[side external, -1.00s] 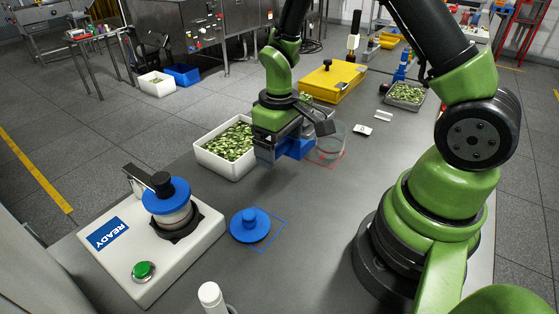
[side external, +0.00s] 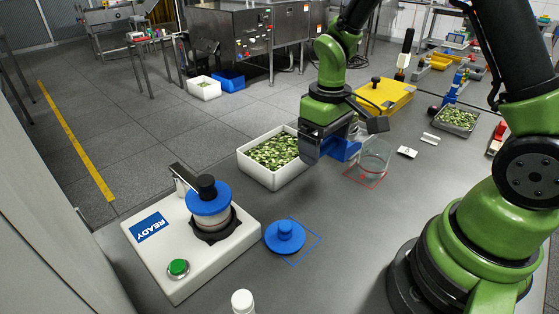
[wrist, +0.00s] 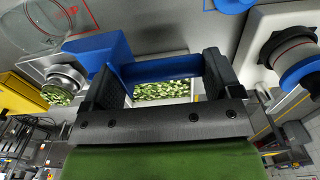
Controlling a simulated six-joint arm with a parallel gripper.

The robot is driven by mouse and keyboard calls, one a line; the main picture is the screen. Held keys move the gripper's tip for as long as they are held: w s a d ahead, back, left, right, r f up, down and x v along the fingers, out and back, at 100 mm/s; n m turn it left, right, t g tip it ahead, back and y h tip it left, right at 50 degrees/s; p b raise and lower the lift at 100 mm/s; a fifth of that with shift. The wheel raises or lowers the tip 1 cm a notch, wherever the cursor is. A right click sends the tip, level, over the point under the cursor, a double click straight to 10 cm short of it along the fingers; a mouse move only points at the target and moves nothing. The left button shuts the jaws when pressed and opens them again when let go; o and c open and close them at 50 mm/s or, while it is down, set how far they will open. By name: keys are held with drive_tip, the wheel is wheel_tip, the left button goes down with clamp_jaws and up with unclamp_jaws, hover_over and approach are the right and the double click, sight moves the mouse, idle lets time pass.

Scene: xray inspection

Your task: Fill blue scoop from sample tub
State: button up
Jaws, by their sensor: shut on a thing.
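My gripper (side external: 327,148) is shut on the blue scoop (side external: 344,149) and holds it above the table, right of the sample tub. In the wrist view the scoop's blue bar (wrist: 160,66) lies between the jaws, with a blue block at its left. The inside of the scoop is hidden, so I cannot tell what it holds. The sample tub (side external: 258,175) is a white rectangular tub full of green bits. It also shows between the jaws in the wrist view (wrist: 192,86).
A clear jar (side external: 374,158) stands in a red outlined square just right of the scoop. A blue lid (side external: 285,238) lies front left, near the white READY machine (side external: 160,262). A steel tray (side external: 457,119) and yellow case (side external: 387,96) are behind. A round metal container (wrist: 63,82) holds green bits.

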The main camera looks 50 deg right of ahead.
drive_tip(key=shift+w+m, duration=0.3)
drive_tip(key=shift+w, duration=0.2)
drive_tip(key=w+d+r+m+t, duration=0.2)
drive_tip(key=w+r+m+t, duration=0.25)
drive_tip(key=w+m, duration=0.5)
drive_tip(key=w+d+r+m+t, duration=0.2)
drive_tip(key=w+r+m+t, duration=0.25)
drive_tip(key=w+m, duration=0.5)
wheel_tip(320, 180, down, 8)
drive_tip(key=w+n, duration=0.1)
drive_tip(key=shift+w+n, duration=0.3)
drive_tip(key=shift+w, duration=0.05)
drive_tip(key=shift+a+f, duration=0.1)
drive_tip(key=shift+f, duration=0.45)
drive_tip(key=shift+s+f+g, duration=0.1)
drive_tip(key=shift+s+g, duration=0.2)
drive_tip(key=shift+s, duration=0.9)
idle(3.0)
